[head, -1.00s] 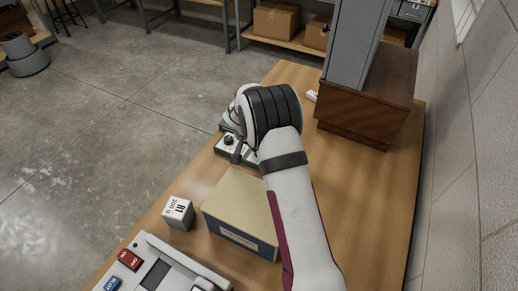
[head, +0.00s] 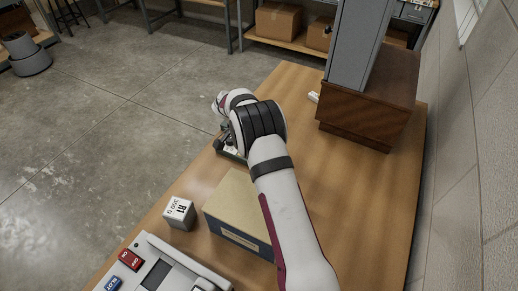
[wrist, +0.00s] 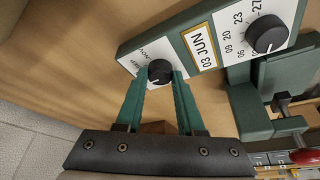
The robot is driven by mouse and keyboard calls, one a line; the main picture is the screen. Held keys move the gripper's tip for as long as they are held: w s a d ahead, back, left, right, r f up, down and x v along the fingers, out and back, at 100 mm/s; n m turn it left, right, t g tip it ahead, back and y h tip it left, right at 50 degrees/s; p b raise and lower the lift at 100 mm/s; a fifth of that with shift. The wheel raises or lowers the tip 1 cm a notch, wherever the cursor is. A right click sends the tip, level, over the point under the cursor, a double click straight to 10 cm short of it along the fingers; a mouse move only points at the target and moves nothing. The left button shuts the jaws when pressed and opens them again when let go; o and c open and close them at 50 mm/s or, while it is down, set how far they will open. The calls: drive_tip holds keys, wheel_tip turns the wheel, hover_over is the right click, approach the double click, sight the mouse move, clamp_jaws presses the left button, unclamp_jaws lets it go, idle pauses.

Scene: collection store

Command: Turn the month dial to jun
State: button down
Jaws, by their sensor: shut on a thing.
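The month dial (wrist: 159,72) is a small black round knob on a green and white panel (wrist: 124,52) in the wrist view. A few month names show in part around it; its pointer setting is not clear. My gripper (wrist: 160,77) has its two green fingers closed on either side of the dial. A plate (wrist: 202,46) beside it reads "03 JUN". A larger black day dial (wrist: 266,34) with numbers around it sits further right on the panel. In the head view my arm hides most of the panel (head: 231,155).
A grey device with a red switch (head: 131,260) is at the front. A wooden base (head: 368,110) carries a grey cabinet at the back right.

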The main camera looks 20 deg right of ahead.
idle(0.4)
drive_tip(key=c, duration=0.5)
unclamp_jaws()
drive_tip(key=v, duration=1.5)
drive_tip(key=shift+r, duration=0.4)
